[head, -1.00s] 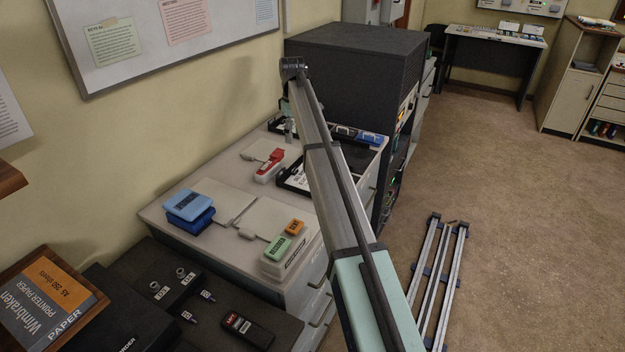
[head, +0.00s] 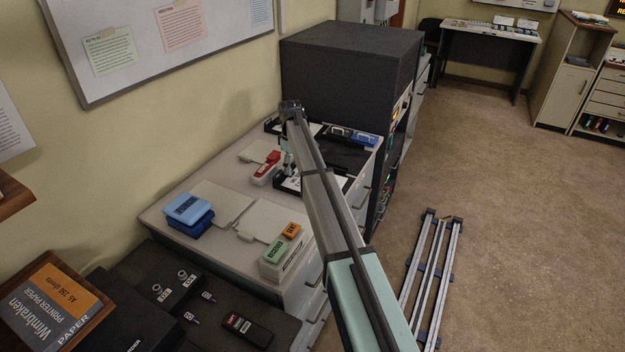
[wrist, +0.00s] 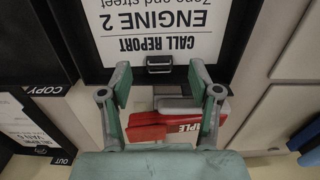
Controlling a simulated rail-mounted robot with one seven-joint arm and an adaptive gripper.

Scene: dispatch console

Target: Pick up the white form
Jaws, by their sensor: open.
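A white form (wrist: 158,28) headed CALL REPORT, ENGINE 2 lies in a black tray (wrist: 240,45); its text is upside down in the wrist view. A small black clip or handle (wrist: 159,64) is at the form's near edge. My gripper (wrist: 159,76) is open and empty, with its two fingers on either side of that clip. I cannot tell how far the fingertips are above it. In the head view the form (head: 291,184) shows small in the tray, partly hidden by my arm.
A red and grey stapler (wrist: 150,128), marked in part PLE, lies below the jaws. Another white sheet (wrist: 22,122) is in a tray with COPY and OUT labels at left. Blue boxes (head: 187,208) and a green-topped box (head: 277,252) stand on the cabinet. A dark cabinet (head: 340,65) rises behind.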

